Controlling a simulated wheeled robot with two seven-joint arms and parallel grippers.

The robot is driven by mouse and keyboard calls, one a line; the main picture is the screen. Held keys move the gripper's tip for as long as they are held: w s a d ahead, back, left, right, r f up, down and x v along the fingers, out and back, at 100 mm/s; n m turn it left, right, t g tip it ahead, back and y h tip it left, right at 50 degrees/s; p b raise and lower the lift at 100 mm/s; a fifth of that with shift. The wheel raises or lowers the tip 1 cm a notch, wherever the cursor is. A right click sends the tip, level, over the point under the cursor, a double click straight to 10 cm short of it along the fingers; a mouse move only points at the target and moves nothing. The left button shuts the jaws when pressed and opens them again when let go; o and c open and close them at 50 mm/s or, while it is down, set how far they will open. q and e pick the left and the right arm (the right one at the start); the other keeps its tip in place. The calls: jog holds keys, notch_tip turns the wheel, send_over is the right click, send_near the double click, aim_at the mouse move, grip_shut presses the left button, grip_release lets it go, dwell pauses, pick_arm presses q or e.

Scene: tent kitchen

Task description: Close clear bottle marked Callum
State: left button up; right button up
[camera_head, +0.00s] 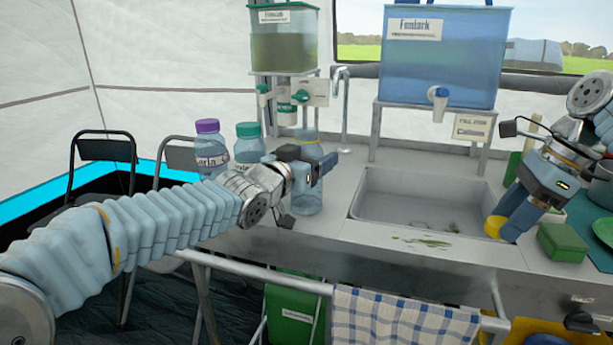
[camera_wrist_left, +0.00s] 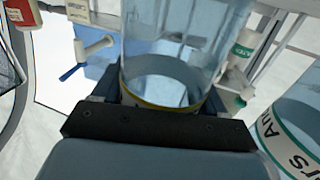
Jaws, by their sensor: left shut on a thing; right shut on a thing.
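A clear bottle (camera_head: 307,199) stands upright on the counter left of the sink; no cap shows on its top. My left gripper (camera_head: 318,166) is shut around its upper part. In the left wrist view the clear bottle (camera_wrist_left: 185,45) fills the space between the fingers, with a yellow band around it. I cannot read a name on it. My right gripper (camera_head: 506,222) is shut on a yellow cap (camera_head: 493,227) at the sink's right edge, apart from the bottle.
A purple-capped bottle (camera_head: 208,150) and a teal-capped bottle (camera_head: 248,145) stand just left of the held bottle. The sink (camera_head: 420,200) lies between my grippers. A blue tank (camera_head: 445,65) and a green tank (camera_head: 284,45) stand behind. A green sponge (camera_head: 562,243) lies at right.

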pick_arm(q)
jog(key=shift+c, duration=1)
jog(key=shift+r, duration=0.15)
